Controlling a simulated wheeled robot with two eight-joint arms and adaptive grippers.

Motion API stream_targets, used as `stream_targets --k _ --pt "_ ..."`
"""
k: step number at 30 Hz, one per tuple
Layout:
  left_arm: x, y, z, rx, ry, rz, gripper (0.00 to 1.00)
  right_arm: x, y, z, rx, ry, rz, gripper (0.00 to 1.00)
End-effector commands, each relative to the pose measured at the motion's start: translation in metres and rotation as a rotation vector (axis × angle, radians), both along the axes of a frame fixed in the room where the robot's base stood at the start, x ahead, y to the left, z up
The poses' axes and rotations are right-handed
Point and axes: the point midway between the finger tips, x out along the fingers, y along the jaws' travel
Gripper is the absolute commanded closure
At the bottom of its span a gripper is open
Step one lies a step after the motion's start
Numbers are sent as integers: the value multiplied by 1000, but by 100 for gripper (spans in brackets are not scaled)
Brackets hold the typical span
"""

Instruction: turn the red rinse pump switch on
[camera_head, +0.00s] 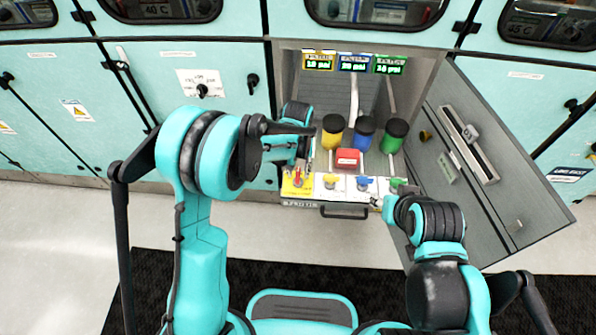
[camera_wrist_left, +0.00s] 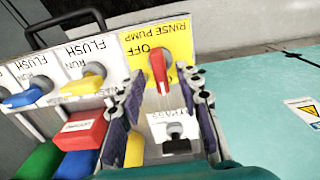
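The red rinse pump switch (camera_wrist_left: 158,68) is a red handle on a yellow plate (camera_wrist_left: 179,42) marked RINSE PUMP and OFF. In the head view the yellow plate (camera_head: 297,189) is at the left end of the panel row in the open cabinet bay. My left gripper (camera_wrist_left: 160,90) is open, with one finger on each side of the red handle's near end in the wrist view; contact cannot be told. It also shows in the head view (camera_head: 300,168), partly hidden by my arm. My right gripper (camera_head: 376,201) is by the right end of the row, too small to read.
Yellow (camera_head: 330,181), blue (camera_head: 365,184) and green (camera_head: 397,183) handles sit right of the switch. A red box (camera_head: 347,158) and black-capped containers (camera_head: 365,132) stand behind. A grey door (camera_head: 490,170) hangs open at right. Bare floor (camera_head: 320,225) lies in front.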

Motion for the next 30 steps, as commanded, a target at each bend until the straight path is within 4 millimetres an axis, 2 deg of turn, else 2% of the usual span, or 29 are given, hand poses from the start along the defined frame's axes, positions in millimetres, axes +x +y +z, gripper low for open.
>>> stream_targets --k 9,15,21,30 --pt "0 0 68 0 0 0 66 0 0 0 0 0 0 60" --pt "0 0 99 0 0 0 66 0 0 0 0 0 0 60" --pt "0 0 109 0 0 0 66 0 0 0 0 0 0 60" --pt "0 0 109 0 0 0 66 0 0 0 0 0 0 60"
